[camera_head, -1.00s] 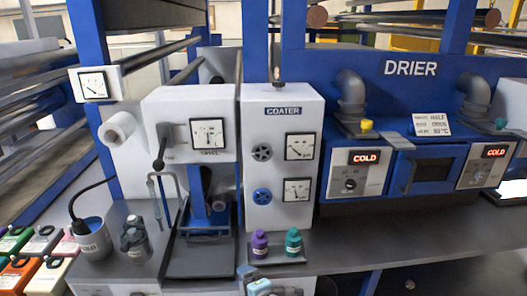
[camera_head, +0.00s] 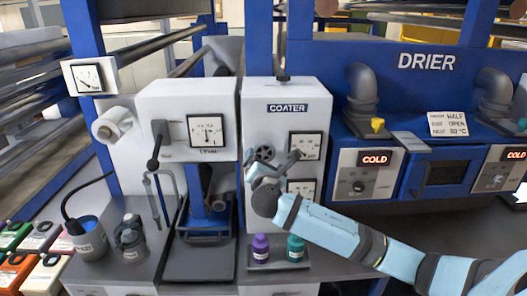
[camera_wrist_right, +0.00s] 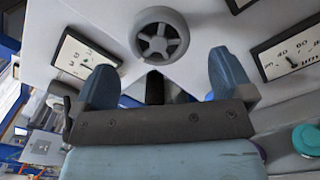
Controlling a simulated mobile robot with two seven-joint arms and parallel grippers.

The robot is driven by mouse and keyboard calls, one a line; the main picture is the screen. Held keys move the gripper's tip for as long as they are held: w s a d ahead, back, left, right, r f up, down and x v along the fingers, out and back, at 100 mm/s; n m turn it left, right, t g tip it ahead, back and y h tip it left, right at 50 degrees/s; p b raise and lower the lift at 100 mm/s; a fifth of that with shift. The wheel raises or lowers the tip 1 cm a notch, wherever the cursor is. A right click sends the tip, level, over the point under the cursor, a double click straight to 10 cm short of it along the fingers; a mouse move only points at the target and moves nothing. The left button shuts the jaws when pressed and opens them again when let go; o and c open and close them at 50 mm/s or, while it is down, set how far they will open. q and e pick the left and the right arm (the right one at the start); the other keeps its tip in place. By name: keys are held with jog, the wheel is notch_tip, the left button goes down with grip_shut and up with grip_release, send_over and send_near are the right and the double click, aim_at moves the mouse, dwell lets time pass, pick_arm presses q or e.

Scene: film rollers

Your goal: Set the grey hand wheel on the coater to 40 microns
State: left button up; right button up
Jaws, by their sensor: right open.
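The grey hand wheel (camera_head: 264,153) is on the white coater (camera_head: 284,92), left of the upper dial (camera_head: 306,144). It shows whole in the wrist view (camera_wrist_right: 159,34), round and spoked. The dial there (camera_wrist_right: 290,50) reads 40 and 60 with a micron mark; I cannot read its needle exactly. My right gripper (camera_head: 272,160) is in front of the coater just below the wheel. In the wrist view its blue fingers (camera_wrist_right: 164,78) are apart and empty, with the wheel beyond the gap between them, not between the pads. My left gripper is not in view.
The lower dial (camera_head: 301,187) is partly covered by my right gripper, and the blue hand wheel is hidden. A purple bottle (camera_head: 260,247) and a teal bottle (camera_head: 296,248) stand below. A lever (camera_head: 155,150) sticks out at left. The drier (camera_head: 425,115) is at right.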

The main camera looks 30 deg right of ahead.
aim_at(263, 154)
jog(key=x, duration=0.6)
jog(key=shift+p, duration=0.35)
jog(key=shift+a, duration=0.1)
jog(key=c, duration=0.9)
jog(key=shift+c, duration=0.2)
jog(key=shift+m, duration=0.4)
jog(key=shift+f+m+b, duration=0.1)
jog(key=shift+m+b, duration=0.35)
jog(key=shift+m, duration=0.15)
jog(key=m+b, duration=0.1)
jog(key=m, duration=0.2)
jog(key=shift+a+b, duration=0.1)
jog(key=shift+b, duration=0.2)
jog(key=m+b, duration=0.1)
jog(key=m, duration=0.2)
jog(key=shift+r+m+b, duration=0.2)
jog(key=shift+m+b, duration=0.55)
jog(key=shift+m, duration=1.15)
